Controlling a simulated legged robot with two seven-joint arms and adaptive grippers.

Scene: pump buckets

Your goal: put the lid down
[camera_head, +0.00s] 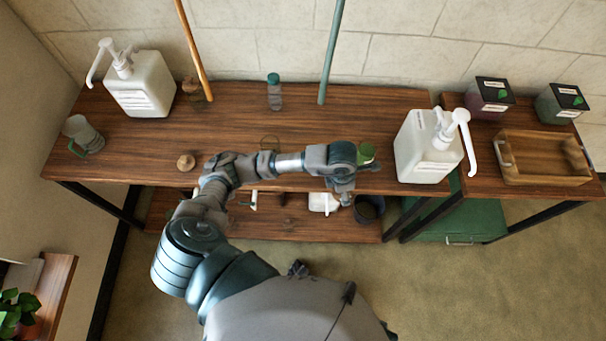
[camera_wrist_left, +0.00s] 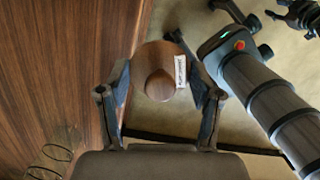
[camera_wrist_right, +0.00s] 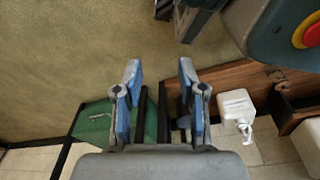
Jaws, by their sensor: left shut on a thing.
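The lid (camera_wrist_left: 154,58) is round and brown with a raised knob and a small white label. It sits between the two fingers of my left gripper (camera_wrist_left: 158,85), which is shut on it beside the table's front edge. In the head view my left gripper (camera_head: 342,185) points down at the front edge of the wooden table (camera_head: 230,130); the lid cannot be made out there. My right gripper (camera_wrist_right: 160,85) is open and empty in the right wrist view, above the floor, and is not seen in the head view.
A clear glass jar (camera_wrist_left: 55,150) stands on the table. A wooden tray (camera_head: 545,176) is far right.

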